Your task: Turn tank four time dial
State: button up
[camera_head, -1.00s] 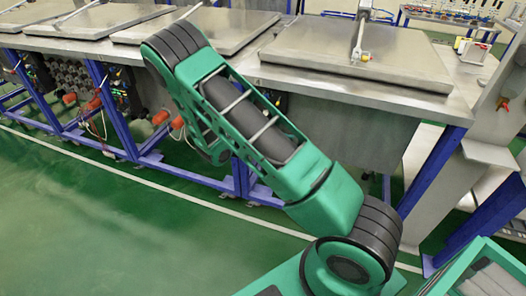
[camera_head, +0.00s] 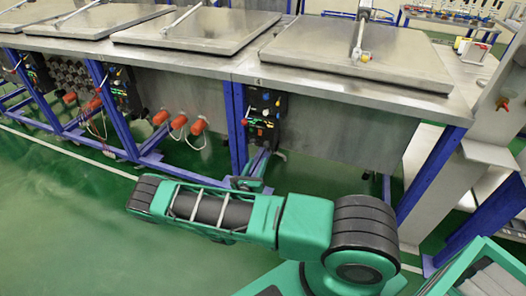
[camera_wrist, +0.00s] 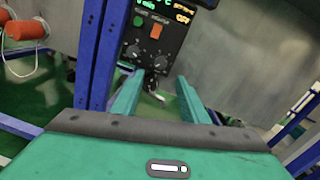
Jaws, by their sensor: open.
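The tank four control panel (camera_head: 265,115) is a dark box with small coloured buttons, under the tank's front edge near a "4" mark. In the wrist view the panel (camera_wrist: 155,40) shows lit readouts at the top, a green button and an orange-red one. Below these are two dark round dials, a left dial (camera_wrist: 133,52) and a right dial (camera_wrist: 157,61). Their labels are too blurred to read. My gripper (camera_wrist: 160,77) is open and empty, its two green fingers pointing at the panel just below the dials, apart from them. In the head view my arm hides most of the gripper.
A blue post (camera_wrist: 100,55) stands close left of the panel and my left finger. Orange-red plugs (camera_head: 180,121) with cables hang left of it. The tank wall (camera_head: 345,135) lies right of the panel. The green floor in front is clear.

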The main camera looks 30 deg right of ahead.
aim_at(266, 146)
jog(key=x, duration=1)
jog(key=shift+d, duration=0.15)
jog(key=shift+c, duration=0.6)
grip_shut()
